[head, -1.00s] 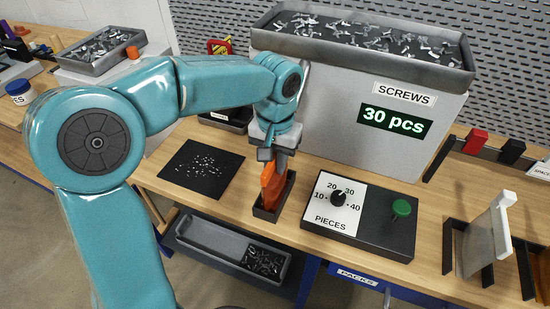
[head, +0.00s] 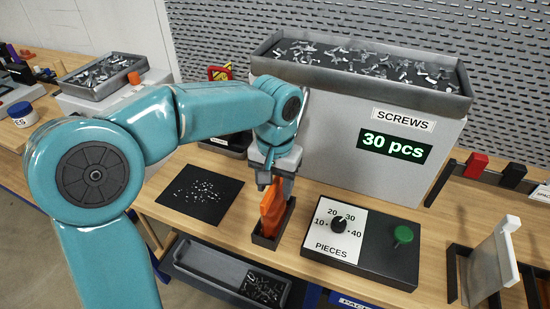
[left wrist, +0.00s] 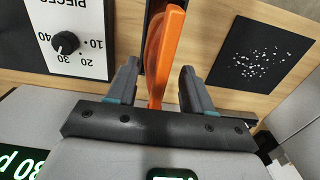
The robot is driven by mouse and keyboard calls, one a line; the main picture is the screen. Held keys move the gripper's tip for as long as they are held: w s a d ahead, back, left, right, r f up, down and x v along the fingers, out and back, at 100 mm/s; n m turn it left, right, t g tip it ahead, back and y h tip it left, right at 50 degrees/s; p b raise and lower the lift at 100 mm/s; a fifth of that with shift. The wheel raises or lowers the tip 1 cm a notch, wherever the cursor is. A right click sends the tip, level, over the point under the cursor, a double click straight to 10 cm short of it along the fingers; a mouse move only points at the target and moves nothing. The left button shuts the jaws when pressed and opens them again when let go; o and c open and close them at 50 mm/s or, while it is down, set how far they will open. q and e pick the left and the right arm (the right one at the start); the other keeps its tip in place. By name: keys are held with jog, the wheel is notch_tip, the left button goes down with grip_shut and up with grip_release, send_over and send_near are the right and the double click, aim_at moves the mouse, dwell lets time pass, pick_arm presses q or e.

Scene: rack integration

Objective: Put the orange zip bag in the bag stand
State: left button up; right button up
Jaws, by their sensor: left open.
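The orange zip bag (head: 272,212) stands upright in the dark bag stand (head: 264,242) on the bench, its lower part hidden by the stand's walls. My left gripper (head: 272,184) is right above the stand, at the bag's top. In the left wrist view the gripper (left wrist: 158,78) is open, with one finger on each side of the bag (left wrist: 163,40) and a visible gap to each. My right gripper is not in view.
A dial box (head: 363,240) with a green button stands right of the stand. A black mat (head: 200,194) with small screws lies to its left. The screws dispenser (head: 340,140), reading 30 pcs, stands behind.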

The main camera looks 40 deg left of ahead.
pick_arm(q)
notch_tip(320, 180, up, 15)
jog(key=p, duration=0.2)
jog(key=shift+s+d, duration=0.1)
jog(key=shift+s, duration=0.05)
dwell(0.5)
